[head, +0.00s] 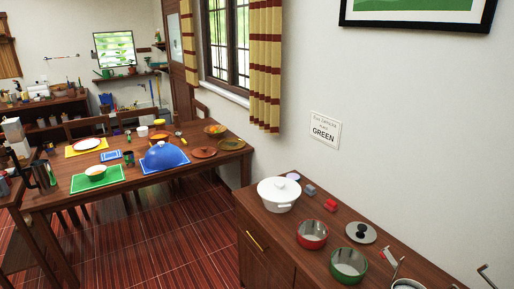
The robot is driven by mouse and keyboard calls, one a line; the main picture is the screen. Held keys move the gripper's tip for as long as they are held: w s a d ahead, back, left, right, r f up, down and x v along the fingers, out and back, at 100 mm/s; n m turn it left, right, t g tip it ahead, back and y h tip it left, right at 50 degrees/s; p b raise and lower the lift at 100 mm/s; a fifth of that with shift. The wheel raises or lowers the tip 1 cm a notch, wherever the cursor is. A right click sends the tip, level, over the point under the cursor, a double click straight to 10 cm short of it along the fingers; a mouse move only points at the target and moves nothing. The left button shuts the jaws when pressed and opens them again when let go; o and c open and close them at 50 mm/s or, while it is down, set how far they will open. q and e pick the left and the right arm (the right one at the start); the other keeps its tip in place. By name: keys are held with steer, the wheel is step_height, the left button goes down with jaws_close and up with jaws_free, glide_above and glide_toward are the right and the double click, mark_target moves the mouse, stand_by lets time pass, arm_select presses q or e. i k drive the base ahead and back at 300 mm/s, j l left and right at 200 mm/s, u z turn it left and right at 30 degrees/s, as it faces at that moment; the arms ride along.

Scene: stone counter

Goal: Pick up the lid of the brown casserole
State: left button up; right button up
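I see no casserole that is clearly brown. A loose round grey lid with a dark knob (361,233) lies on the sideboard to the right of the red pot. Another white-rimmed vessel (407,285) is cut off by the bottom edge. Neither of my grippers is in view.
A small red object (330,205) and a grey block (310,190) lie behind the pots. A wall with a sign (325,130) bounds the sideboard. A dining table at left holds a blue dome (164,156), a green tray (98,180) and bowls.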

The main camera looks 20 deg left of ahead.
mark_target(201, 152)
steer(key=u, duration=1.4)
steer(key=i+j+z, duration=0.15)
steer(key=z, duration=0.3)
steer(key=i+j+z, duration=0.25)
steer(key=z, duration=0.2)
steer(key=i+j+z, duration=0.1)
steer(key=j, duration=0.25)
steer(key=i+j+z, duration=0.1)
steer(key=i+j, duration=0.4)
steer(key=j, duration=0.2)
steer(key=i+j+z, duration=0.15)
steer(key=j, duration=0.2)
steer(key=i+j+z, duration=0.1)
steer(key=j, duration=0.3)
steer(key=i+j+z, duration=0.1)
steer(key=j, duration=0.25)
steer(key=i, duration=0.1)
